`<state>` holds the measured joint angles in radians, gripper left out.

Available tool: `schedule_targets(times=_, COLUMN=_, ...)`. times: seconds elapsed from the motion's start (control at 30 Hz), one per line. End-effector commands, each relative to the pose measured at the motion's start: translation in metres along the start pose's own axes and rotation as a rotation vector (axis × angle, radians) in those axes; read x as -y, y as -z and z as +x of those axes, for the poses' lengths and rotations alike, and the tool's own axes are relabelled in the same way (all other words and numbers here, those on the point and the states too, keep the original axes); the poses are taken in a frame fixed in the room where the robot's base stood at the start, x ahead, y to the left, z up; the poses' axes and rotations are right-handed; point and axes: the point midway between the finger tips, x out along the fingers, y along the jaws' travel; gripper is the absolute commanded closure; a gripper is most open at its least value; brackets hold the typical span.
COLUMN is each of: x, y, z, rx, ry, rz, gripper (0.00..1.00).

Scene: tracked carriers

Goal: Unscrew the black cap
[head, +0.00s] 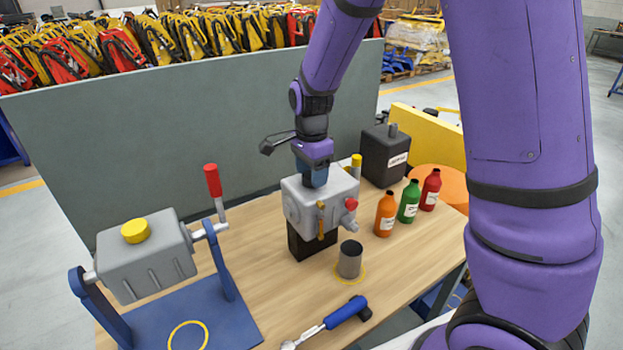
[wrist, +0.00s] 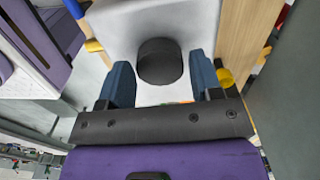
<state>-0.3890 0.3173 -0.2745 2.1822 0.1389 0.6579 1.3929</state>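The black cap (wrist: 160,61) is a short dark cylinder on the top face of a light grey housing (head: 303,212). The housing sits on a black block on the workbench, and its top also shows in the wrist view (wrist: 115,25). My gripper (head: 312,180) is over the housing, pointing down; in the head view it hides the cap. In the wrist view, its two blue fingers (wrist: 161,72) are apart, one on each side of the cap, with visible gaps. The gripper is open and holds nothing.
Yellow (head: 356,160) and red (head: 351,204) knobs project from the housing. A dark grey cylinder (head: 350,262), a blue-handled tool (head: 345,312) and several bottles (head: 409,203) stand or lie nearby. A tilting grey tank (head: 147,262) with a red lever is at left.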

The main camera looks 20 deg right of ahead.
Motion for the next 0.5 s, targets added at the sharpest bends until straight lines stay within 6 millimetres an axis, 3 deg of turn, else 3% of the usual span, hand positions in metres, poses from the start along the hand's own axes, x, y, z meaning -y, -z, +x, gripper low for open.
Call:
schedule_targets(times=0.03, x=0.0, y=0.0, z=0.0, rx=0.0, ry=0.0, rz=0.0, gripper=0.53)
schedule_targets(times=0.1, x=0.0, y=0.0, z=0.0, rx=0.0, ry=0.0, rz=0.0, gripper=0.69)
schedule_targets(times=0.33, x=0.0, y=0.0001, z=0.0001, rx=0.0, ry=0.0, rz=-0.013, gripper=0.7)
schedule_targets(times=0.5, x=-0.0001, y=0.0007, z=0.0, rx=0.0, ry=0.0, rz=-0.182, gripper=0.7)
